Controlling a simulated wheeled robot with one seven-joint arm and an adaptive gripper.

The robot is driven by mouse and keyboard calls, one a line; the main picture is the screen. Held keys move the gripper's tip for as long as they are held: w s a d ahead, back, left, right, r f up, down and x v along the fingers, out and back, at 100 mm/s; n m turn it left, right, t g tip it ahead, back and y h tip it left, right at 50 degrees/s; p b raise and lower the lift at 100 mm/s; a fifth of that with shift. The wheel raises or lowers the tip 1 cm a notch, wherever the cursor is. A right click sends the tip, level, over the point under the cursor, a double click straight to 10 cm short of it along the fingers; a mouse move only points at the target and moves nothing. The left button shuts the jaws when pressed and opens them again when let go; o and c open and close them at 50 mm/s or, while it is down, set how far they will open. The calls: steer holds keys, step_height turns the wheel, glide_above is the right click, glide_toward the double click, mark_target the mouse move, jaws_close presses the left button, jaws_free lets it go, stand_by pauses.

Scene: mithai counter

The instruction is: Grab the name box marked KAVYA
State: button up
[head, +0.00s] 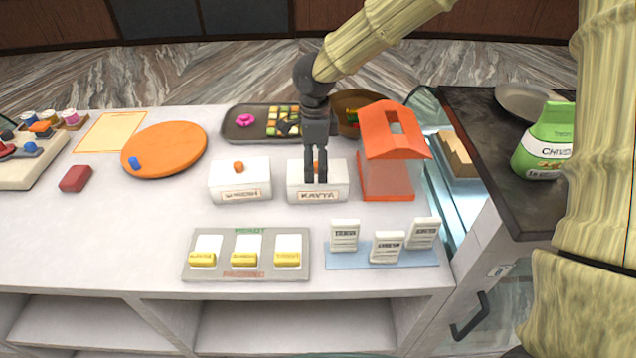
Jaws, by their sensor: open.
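The white name box marked KAVYA (334,188) stands on the counter, its label facing me and an orange knob on its lid partly hidden. My gripper (316,178) points down over this box, with its fingertips in front of the knob in the head view. It is open, and I cannot tell whether the fingers touch the box. A similar white box (227,182) with an orange knob stands just to the left; its label is too small to read surely.
An orange-roofed house-shaped stand (394,150) is close on the right. A grey tray (238,134) lies behind. In front are a grey panel (218,272) with three yellow-based pieces and a blue mat (345,260) with small white cards. An orange round board (180,150) lies left.

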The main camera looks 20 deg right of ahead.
steer(key=shift+s+d+f+p, duration=0.15)
steer(key=shift+d+f+p, duration=0.05)
steer(key=shift+f+p, duration=0.3)
steer(key=shift+w+f+p, duration=0.25)
steer(key=shift+f+p, duration=0.1)
steer(key=shift+f, duration=0.9)
steer(key=shift+d+f, duration=0.1)
steer(key=shift+f, duration=0.65)
steer(key=c, duration=1.1)
